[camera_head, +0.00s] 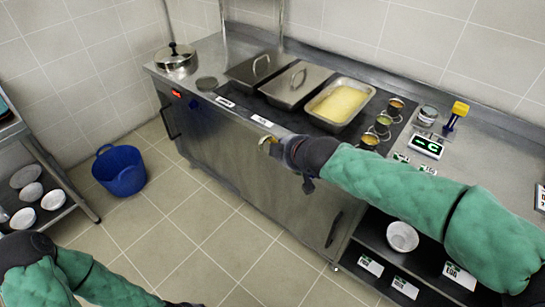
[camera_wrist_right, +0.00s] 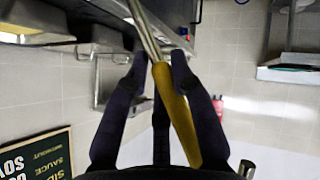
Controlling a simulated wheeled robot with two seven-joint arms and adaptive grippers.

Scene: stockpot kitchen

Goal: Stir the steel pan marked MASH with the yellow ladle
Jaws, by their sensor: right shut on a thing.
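My right gripper (camera_head: 273,148) is in front of the counter's front edge, below the pans. An open steel pan (camera_head: 314,117) with pale yellow mash (camera_head: 340,103) sits in the counter, right of two lidded pans. The MASH marking is not readable. Only a dark bit of my left gripper (camera_head: 184,304) shows at the bottom edge.
Two lidded pans (camera_head: 255,67) (camera_head: 301,84) and several small cups (camera_head: 383,124) flank the open pan. A round pot (camera_head: 177,58) stands at the counter's left end. A scale (camera_head: 426,146) and a yellow-and-blue item (camera_head: 455,114) are at right. A blue tub (camera_head: 120,171) is on the floor.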

